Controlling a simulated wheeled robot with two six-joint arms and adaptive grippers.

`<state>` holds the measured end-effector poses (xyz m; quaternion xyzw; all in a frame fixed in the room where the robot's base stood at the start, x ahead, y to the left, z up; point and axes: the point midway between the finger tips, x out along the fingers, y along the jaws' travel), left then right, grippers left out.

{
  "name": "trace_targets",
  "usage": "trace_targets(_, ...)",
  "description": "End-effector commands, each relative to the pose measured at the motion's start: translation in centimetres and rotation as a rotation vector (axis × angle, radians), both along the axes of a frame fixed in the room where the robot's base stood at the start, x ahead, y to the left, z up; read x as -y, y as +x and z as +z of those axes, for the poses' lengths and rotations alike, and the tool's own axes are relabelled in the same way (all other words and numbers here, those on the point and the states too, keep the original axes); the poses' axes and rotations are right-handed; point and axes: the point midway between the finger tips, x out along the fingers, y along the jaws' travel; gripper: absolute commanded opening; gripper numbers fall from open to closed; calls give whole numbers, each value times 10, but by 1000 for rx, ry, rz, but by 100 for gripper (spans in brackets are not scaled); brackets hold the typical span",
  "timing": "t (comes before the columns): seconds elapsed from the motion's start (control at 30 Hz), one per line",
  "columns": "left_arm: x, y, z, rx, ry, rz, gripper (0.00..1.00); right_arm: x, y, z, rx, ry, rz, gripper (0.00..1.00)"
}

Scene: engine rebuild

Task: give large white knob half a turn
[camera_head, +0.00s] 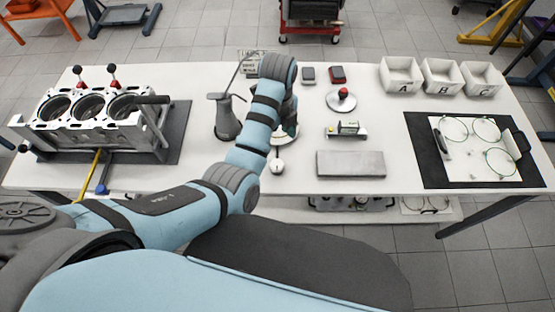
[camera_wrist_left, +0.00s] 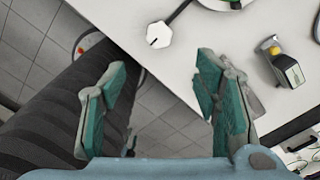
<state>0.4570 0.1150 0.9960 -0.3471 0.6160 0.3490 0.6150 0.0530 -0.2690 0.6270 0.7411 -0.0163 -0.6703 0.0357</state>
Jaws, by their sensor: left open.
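The large white knob (camera_head: 278,167) is near the front edge of the table, just below my left gripper's end of the arm in the head view. In the left wrist view the knob (camera_wrist_left: 159,35) looks faceted, with a small dark mark on its face, close to the table edge. My left gripper (camera_wrist_left: 166,95) is open and empty, its green-padded fingers wide apart. The knob lies beyond the fingertips, untouched. In the head view my left arm partly hides the gripper (camera_head: 284,131). My right gripper is not in view.
The table (camera_head: 385,180) has an engine block (camera_head: 85,115) on the left and a grey pitcher (camera_head: 226,118) beside my arm. A grey slab (camera_head: 350,163) and a small boxed device (camera_head: 346,129) are right of the knob. Bins (camera_head: 401,76) stand at the back right.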

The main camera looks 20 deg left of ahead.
Motion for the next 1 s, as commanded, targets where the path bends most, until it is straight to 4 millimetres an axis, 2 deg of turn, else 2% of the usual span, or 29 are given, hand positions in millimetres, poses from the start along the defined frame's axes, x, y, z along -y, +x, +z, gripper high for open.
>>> trace_targets(0.17,-1,-2,-44,-5,2,2,56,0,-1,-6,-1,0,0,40)
trace_targets(0.33,-1,-2,-97,-3,1,4,56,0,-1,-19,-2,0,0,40)
trace_targets(0.5,-1,-1,-130,-1,1,5,56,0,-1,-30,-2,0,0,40)
trace_targets(0.63,-1,-1,-139,0,0,5,56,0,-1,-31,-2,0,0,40)
trace_targets(0.87,-1,-1,-139,2,-1,6,56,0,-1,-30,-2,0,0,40)
trace_targets(1.0,-1,-1,-138,1,-1,6,37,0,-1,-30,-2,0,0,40)
